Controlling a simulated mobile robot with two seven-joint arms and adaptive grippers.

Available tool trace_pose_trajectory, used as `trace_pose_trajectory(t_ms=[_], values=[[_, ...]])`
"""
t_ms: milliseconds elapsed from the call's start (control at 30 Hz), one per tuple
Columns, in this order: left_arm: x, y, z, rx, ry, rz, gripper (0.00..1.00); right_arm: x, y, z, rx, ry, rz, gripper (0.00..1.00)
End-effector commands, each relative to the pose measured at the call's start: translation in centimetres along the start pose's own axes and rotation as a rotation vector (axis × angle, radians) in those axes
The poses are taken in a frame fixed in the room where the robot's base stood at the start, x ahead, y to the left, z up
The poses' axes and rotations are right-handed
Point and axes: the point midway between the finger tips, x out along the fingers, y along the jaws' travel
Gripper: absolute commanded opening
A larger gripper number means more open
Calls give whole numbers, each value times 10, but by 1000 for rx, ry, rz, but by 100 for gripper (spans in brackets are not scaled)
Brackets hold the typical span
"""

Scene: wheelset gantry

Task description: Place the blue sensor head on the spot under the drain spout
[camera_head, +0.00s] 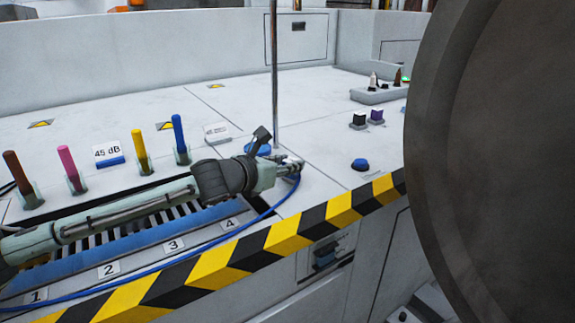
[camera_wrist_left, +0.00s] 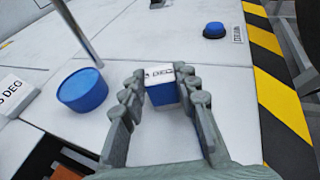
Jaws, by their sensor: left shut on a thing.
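My left gripper (camera_head: 291,166) reaches in over the white deck near the striped edge. In the head view the block is hidden by the fingers. A thin vertical metal pipe (camera_head: 274,70), perhaps the drain spout, comes down by a round blue cup (camera_wrist_left: 82,90), left of the gripper in the wrist view. I cannot make out a marked spot under it.
A blue button-like knob (camera_head: 360,164) sits right of the gripper. Several coloured sticks, such as the yellow one (camera_head: 141,150), stand at left. A large dark disc (camera_head: 500,170) blocks the right side. A yellow-black edge (camera_head: 265,248) bounds the deck.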

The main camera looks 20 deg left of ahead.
Motion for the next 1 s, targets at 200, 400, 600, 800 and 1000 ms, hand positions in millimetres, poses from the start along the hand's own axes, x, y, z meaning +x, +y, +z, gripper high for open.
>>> trace_pose_trajectory(t_ms=[200, 400, 600, 800, 1000], values=[[0, 0, 1, 0, -2, 0, 0, 0, 0, 0, 1, 0, -1, 0], [0, 0, -1, 0, -1, -1, 46, 1, 0, 0, 1, 0, -1, 0], [0, 0, -1, 0, -1, -1, 51, 1, 0, 0, 2, 0, -1, 0], [-2, 0, 2, 0, -1, 0, 51, 1, 0, 0, 2, 1, -1, 0], [-34, 0, 1, 3, 0, -1, 51, 1, 0, -1, 2, 1, -1, 0]])
